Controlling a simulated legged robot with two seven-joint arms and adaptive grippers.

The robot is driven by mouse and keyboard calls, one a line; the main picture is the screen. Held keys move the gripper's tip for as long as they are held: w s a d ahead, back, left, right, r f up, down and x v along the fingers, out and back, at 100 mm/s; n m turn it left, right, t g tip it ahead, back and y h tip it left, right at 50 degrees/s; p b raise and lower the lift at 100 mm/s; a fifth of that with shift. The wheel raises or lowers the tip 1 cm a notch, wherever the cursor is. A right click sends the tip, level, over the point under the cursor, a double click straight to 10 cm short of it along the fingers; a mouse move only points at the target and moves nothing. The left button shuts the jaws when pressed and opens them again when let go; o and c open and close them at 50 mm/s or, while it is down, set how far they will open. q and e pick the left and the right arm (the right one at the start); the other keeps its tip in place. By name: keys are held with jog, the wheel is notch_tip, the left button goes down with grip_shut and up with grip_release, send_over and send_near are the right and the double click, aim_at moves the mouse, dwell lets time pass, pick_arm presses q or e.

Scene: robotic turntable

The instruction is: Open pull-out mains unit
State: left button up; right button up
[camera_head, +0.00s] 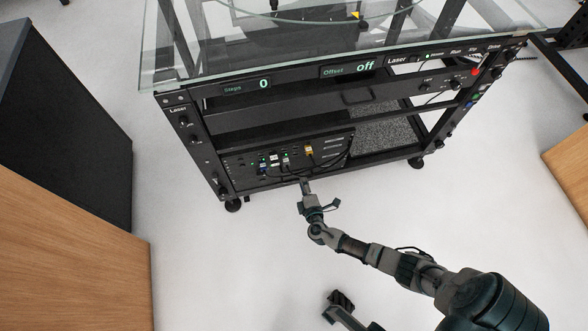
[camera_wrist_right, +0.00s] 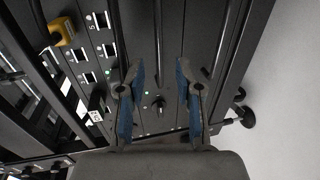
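The pull-out mains unit appears to be the black panel (camera_head: 240,164) with sockets and cables, low in the rack; no label for it is readable. Its face fills much of the right wrist view (camera_wrist_right: 125,45), with numbered ports, green lights and a yellow plug (camera_wrist_right: 63,31). My right gripper (camera_head: 305,184) is at the panel's lower front. In the wrist view the right gripper (camera_wrist_right: 160,75) has its two blue-padded fingers apart. A small dark knob (camera_wrist_right: 157,104) shows between them, and contact cannot be told. The panel looks flush with the rack.
The black rack (camera_head: 205,140) stands on wheels under a glass top (camera_head: 230,55). A wooden cabinet (camera_head: 70,260) stands left, a wooden edge (camera_head: 570,165) right.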

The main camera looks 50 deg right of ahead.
aim_at(299, 170)
jog(key=x, duration=0.2)
jog(key=b+x, duration=0.1)
jog(key=x, duration=0.1)
jog(key=b+x, duration=0.1)
jog(key=x, duration=0.1)
jog(key=shift+s+f, duration=0.1)
jog(key=shift+f, duration=0.15)
jog(key=shift+w+d+r, duration=0.15)
jog(key=shift+w+d, duration=0.1)
jog(key=shift+w, duration=0.2)
grip_shut()
jog(key=shift+s, duration=0.1)
